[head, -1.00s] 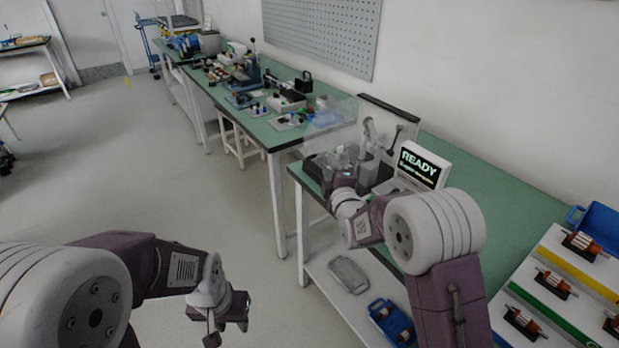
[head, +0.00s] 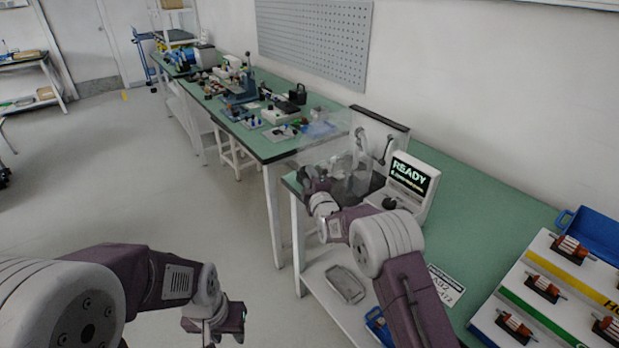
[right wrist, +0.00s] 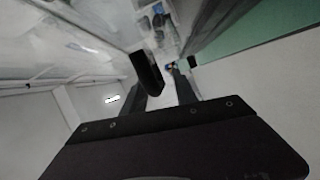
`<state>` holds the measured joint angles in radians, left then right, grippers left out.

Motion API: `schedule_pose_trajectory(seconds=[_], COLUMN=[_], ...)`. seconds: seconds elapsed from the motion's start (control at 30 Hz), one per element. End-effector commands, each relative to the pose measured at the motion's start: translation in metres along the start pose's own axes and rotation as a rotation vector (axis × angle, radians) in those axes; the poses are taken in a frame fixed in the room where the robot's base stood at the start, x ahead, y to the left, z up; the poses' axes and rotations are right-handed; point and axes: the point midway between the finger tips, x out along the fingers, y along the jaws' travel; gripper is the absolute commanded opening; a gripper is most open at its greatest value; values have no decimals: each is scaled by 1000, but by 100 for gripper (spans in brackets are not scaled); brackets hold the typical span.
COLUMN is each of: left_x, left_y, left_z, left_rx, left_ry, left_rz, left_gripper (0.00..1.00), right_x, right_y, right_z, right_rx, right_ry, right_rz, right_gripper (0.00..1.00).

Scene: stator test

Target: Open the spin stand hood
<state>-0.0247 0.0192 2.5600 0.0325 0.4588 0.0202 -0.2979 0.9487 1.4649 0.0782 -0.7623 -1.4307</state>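The spin stand is on the near green bench, with a dark-edged back plate (head: 380,128) and a lit screen (head: 410,176) reading READY. Its see-through hood (head: 318,152) is faint in the head view, and I cannot tell its exact angle. My right gripper (head: 314,180) is at the stand's front left, by the hood. In the right wrist view, its two fingers (right wrist: 163,92) are apart, with a black bar (right wrist: 148,73) near the left one; I cannot tell whether they touch. My left gripper (head: 220,322) hangs over the floor, far from the stand; its fingers are unclear.
A white rack (head: 545,300) with several red-and-grey parts and a blue bin (head: 588,232) are at the right of the bench. A grey tray (head: 345,284) lies on the lower shelf. A cluttered second bench (head: 262,146) stands behind. The floor at left is clear.

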Motion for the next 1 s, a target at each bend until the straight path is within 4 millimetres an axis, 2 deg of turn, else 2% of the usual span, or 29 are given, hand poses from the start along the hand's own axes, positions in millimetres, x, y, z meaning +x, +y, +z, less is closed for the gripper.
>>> schedule_pose_trajectory(seconds=[0.23, 0.27, 0.37, 1.0], left_x=[0, 0, 0, 0], left_y=[0, 0, 0, 0], left_z=[0, 0, 0, 0], left_rx=[0, 0, 0, 0], left_ry=[0, 0, 0, 0], left_rz=[0, 0, 0, 0], left_gripper=[36, 36, 36, 36], right_x=[1, 1, 1, 1], right_y=[0, 0, 0, 0], right_z=[0, 0, 0, 0], right_rx=[0, 0, 0, 0], right_ry=[0, 0, 0, 0], right_rz=[0, 0, 0, -1], right_gripper=[34, 29, 1, 0])
